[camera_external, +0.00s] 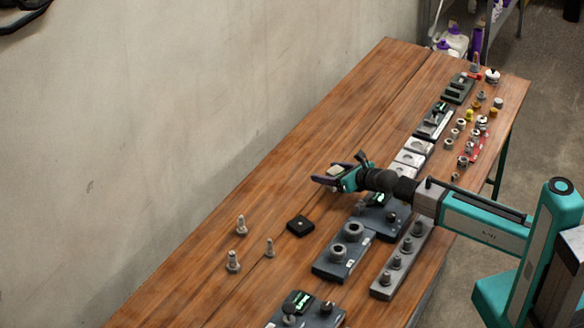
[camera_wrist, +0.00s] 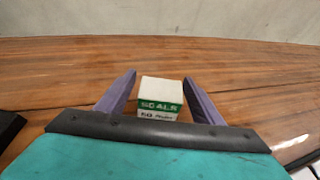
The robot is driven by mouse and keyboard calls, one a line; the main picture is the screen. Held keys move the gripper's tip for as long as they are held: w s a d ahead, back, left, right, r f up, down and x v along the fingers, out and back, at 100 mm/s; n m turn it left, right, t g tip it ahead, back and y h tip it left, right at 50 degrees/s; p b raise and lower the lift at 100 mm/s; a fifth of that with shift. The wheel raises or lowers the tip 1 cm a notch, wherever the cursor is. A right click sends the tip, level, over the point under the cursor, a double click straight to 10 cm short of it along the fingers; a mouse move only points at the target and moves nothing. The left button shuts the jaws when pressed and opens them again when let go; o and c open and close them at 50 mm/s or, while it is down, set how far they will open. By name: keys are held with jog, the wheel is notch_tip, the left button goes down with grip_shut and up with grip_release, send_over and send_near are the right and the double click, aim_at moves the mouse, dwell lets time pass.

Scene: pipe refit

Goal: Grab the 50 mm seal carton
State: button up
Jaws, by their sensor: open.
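The 50 mm seal carton (camera_wrist: 160,98) is a small white box with a green band reading "SEALS" and a "50" below it. In the wrist view it stands on the wooden table between the two purple fingers of my gripper (camera_wrist: 159,88), with a gap on each side. The gripper is open. In the external view my gripper (camera_external: 328,178) is low over the middle of the table, and the pale top of the carton (camera_external: 340,168) shows at its fingers. The carton's lower part is hidden there.
A black square block (camera_external: 300,226) lies nearer the camera, with several bolts (camera_external: 233,262) to its left. Dark fixture plates (camera_external: 343,252) and a grey peg rail (camera_external: 402,262) stand by the table's right edge. The table (camera_external: 330,120) is clear toward the wall.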

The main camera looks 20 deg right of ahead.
jog(key=shift+w+a+f, duration=0.25)
jog(key=shift+w+a, duration=0.05)
jog(key=shift+w, duration=0.2)
jog(key=c, duration=1.2)
jog(key=shift+o, duration=0.2)
jog(key=shift+r, duration=0.15)
notch_tip(320, 180, up, 10)
jog(key=p, duration=0.1)
dwell(0.4)
